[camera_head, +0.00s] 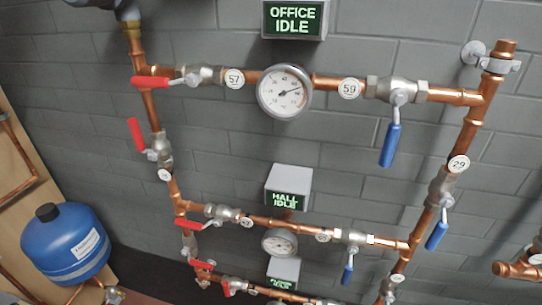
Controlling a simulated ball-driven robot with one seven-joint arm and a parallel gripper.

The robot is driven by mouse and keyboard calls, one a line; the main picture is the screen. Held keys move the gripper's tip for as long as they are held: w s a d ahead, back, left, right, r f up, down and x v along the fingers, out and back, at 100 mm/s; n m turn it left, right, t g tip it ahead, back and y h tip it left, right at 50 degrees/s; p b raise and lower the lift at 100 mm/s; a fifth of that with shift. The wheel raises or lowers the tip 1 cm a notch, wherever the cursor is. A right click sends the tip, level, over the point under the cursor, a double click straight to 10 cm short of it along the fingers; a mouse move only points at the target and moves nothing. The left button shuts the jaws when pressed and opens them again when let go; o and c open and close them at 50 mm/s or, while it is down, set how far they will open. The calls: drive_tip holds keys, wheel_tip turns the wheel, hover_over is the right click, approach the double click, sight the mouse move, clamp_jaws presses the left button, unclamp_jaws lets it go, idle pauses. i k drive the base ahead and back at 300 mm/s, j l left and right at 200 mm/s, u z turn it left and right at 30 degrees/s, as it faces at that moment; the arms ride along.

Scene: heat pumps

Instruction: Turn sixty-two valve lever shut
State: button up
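Several copper pipes carry ball valves with red or blue levers. I cannot make out a tag reading 62. Readable tags are 57 (234,78), 59 (349,89) and 29 (458,163). Smaller tags, such as the left riser tag (164,175) and the middle-row tags (246,222) and (323,237), are too small to read surely. The red lever by 57 (152,82) lies along its pipe. The blue lever by 59 (390,145) hangs down across its pipe. The middle row has a red lever (189,224) and a blue lever (347,275). My gripper is not in view.
Signs read OFFICE IDLE (293,20) and HALL IDLE (287,200); a lower sign (283,272) is partly visible. A round gauge (284,92) sits on the top pipe. A blue tank (66,243) stands at left. Another pipe (520,270) juts in at right. Grey block wall is behind.

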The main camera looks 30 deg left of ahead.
sight(194, 225)
drive_tip(key=u, duration=1.2)
